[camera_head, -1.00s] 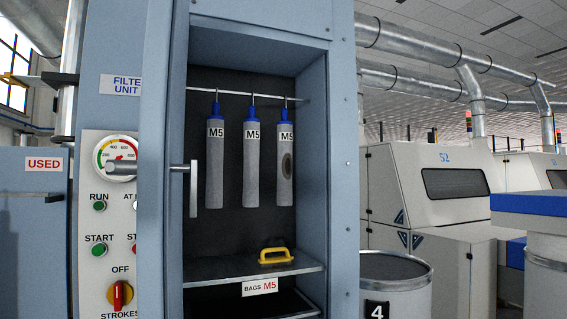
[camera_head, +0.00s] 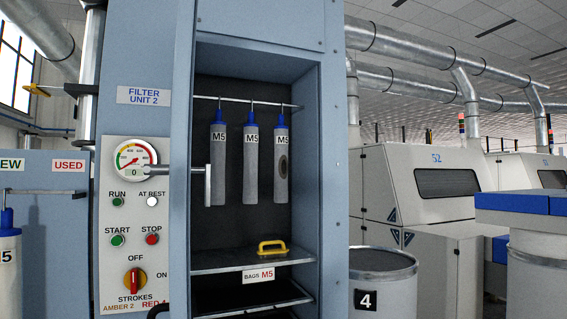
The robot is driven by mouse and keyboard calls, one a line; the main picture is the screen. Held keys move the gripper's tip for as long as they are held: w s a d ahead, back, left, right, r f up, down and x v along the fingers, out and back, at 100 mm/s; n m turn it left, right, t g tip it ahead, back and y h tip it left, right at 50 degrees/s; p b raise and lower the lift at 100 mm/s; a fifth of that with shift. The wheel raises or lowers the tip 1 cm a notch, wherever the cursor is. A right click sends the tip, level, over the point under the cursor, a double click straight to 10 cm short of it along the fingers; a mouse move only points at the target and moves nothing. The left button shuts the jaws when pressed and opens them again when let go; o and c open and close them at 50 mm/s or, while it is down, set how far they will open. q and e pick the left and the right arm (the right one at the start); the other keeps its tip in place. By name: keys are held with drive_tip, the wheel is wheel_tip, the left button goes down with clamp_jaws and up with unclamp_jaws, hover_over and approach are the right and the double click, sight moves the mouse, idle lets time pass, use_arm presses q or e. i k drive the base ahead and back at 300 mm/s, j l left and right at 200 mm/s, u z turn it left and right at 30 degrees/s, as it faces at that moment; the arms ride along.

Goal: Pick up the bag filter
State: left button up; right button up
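Three grey bag filters with blue tops, each marked M5, hang in a row from a rail inside the open filter unit cabinet. They are the left bag (camera_head: 218,170), the middle bag (camera_head: 251,172) and the right bag (camera_head: 281,178), which has a dark patch on its side. Another bag filter (camera_head: 8,265) with a blue top shows at the far left edge, partly cut off, below the NEW sign. Neither of my grippers is in view.
A shelf (camera_head: 215,264) under the bags holds a yellow handle (camera_head: 272,247). The control panel (camera_head: 136,225) with gauge and knob is left of the opening. A door handle (camera_head: 208,186) stands out beside it. A drum (camera_head: 383,272) marked 4 stands at right.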

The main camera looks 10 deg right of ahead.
sight(281, 131)
drive_tip(key=i+l+z, duration=0.6)
drive_tip(key=i+z, duration=0.15)
drive_tip(key=i, duration=0.15)
drive_tip(key=i+l+u, duration=0.15)
drive_tip(key=i+u, duration=0.15)
drive_tip(key=i, duration=0.15)
drive_tip(key=i+l+u, duration=0.3)
drive_tip(key=i, duration=0.15)
drive_tip(key=j, duration=0.1)
